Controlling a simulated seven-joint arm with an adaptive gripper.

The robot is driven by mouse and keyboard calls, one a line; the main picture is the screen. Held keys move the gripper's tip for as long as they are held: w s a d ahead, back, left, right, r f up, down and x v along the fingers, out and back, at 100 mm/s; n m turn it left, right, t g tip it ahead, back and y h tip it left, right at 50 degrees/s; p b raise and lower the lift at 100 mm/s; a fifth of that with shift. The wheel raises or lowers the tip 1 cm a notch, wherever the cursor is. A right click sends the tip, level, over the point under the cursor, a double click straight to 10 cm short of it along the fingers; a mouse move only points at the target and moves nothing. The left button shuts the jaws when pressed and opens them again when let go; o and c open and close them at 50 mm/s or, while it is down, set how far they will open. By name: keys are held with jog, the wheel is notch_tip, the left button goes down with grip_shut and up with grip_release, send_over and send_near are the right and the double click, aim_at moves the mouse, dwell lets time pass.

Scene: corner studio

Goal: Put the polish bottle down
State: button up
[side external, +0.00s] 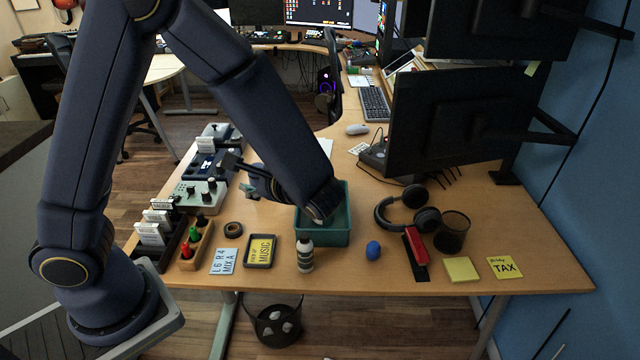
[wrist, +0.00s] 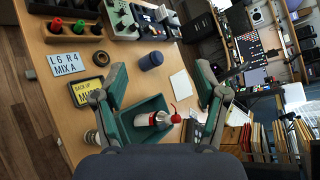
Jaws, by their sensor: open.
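A silver-white bottle with a red collar and tip (wrist: 153,119) lies on its side in the teal bin (wrist: 128,131) in the wrist view; I take it for the polish bottle. In the side view the bin (side external: 322,238) stands mid-desk, and my arm hides its inside. My gripper (wrist: 160,70) is open, its two fingers apart with nothing between them; the bottle shows lower, near the finger bases. In the side view my gripper (side external: 241,177) points left, above the desk behind the bin. A white bottle with a dark cap (side external: 305,255) stands in front of the bin.
A dark blue cylinder (wrist: 151,61) stands beyond my fingertips beside a white sheet (wrist: 183,84). A music sign (side external: 260,251), tape roll (side external: 234,229) and marker holder (side external: 196,246) are left. Headphones (side external: 408,212), a mesh cup (side external: 453,232) and a blue lump (side external: 373,250) are right.

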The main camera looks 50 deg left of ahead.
jog(key=w+d+f+m+t, duration=0.1)
jog(key=d+f+m+t, duration=0.45)
jog(key=f, duration=0.25)
jog(key=w+d+f+m+t, duration=0.1)
jog(key=d+f+m+t, duration=0.35)
jog(key=f+m, duration=0.2)
jog(key=m+t+h, duration=0.4)
jog(key=m+h, duration=0.2)
jog(key=m, duration=0.4)
send_near(302, 256)
jog(key=x, duration=0.6)
jog(key=shift+w+a, duration=0.1)
jog(key=shift+a, duration=0.2)
jog(key=shift+d+x, duration=0.2)
jog(key=shift+x, duration=2.55)
jog(key=shift+w, duration=0.15)
jog(key=shift+c, duration=0.3)
jog(key=shift+r, duration=0.1)
grip_shut()
